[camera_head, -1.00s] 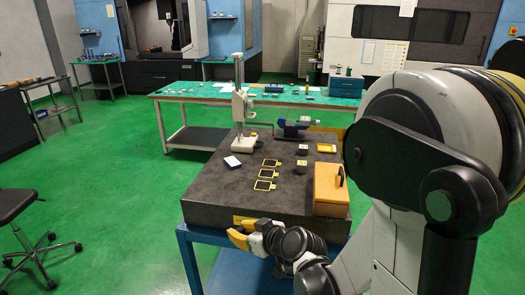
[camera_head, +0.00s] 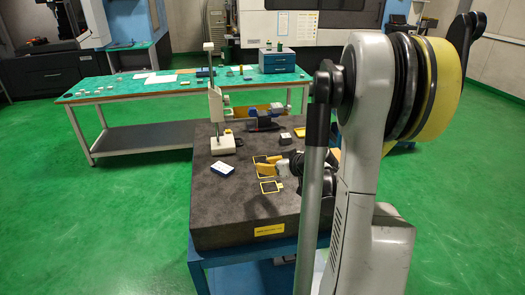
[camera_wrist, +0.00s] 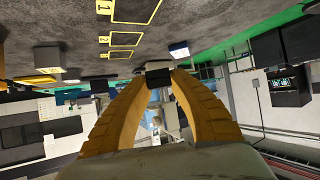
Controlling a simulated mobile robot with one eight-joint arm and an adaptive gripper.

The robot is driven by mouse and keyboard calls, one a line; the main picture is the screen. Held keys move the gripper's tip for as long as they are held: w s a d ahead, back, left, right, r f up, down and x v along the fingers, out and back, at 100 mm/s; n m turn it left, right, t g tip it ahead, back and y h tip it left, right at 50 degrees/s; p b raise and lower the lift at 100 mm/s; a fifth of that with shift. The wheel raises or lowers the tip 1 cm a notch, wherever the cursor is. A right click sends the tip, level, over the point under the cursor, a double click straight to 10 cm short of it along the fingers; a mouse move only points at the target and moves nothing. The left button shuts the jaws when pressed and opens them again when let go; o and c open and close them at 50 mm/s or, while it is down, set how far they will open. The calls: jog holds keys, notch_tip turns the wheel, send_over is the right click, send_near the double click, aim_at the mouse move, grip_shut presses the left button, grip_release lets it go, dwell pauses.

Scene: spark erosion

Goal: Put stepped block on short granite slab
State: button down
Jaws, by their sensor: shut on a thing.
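My gripper (camera_head: 268,169) is over the dark granite slab (camera_head: 222,213), which lies on a blue stand. In the wrist view my gripper's yellow fingers (camera_wrist: 158,82) close on a small block with a dark face and a lighter edge, the stepped block (camera_wrist: 159,77). The granite surface (camera_wrist: 215,18) shows upside down there, with yellow outlined frames (camera_wrist: 123,38) on it. In the head view the block cannot be made out clearly at my fingers. Whether it touches the slab cannot be told.
A white-and-blue box (camera_head: 222,169) lies left of my gripper. A white height gauge stand (camera_head: 220,145) and a blue-and-dark instrument (camera_head: 264,119) are at the back of the slab. Its front left is clear. A green-topped bench (camera_head: 150,84) stands behind.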

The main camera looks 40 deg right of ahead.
jog(key=s+d+r+m+h, duration=0.1)
jog(key=s+d+r, duration=0.1)
jog(key=s+d, duration=0.5)
jog(key=w+a+f+b, duration=0.1)
jog(key=w+a+f, duration=0.1)
jog(key=w, duration=0.1)
jog(key=w+a+f+b, duration=0.1)
jog(key=w+f, duration=0.1)
jog(key=w, duration=0.2)
jog(key=w+a+f+b, duration=0.1)
jog(key=w+a+f, duration=0.1)
jog(key=w, duration=0.1)
jog(key=shift+w+a+f, duration=0.15)
jog(key=shift+a+f, duration=0.15)
jog(key=shift+f, duration=0.05)
jog(key=shift+f+b, duration=0.85)
jog(key=shift+f, duration=1.05)
jog(key=shift+f, duration=0.2)
jog(key=c, duration=1.2)
grip_release()
jog(key=shift+c, duration=0.2)
jog(key=shift+r, duration=0.15)
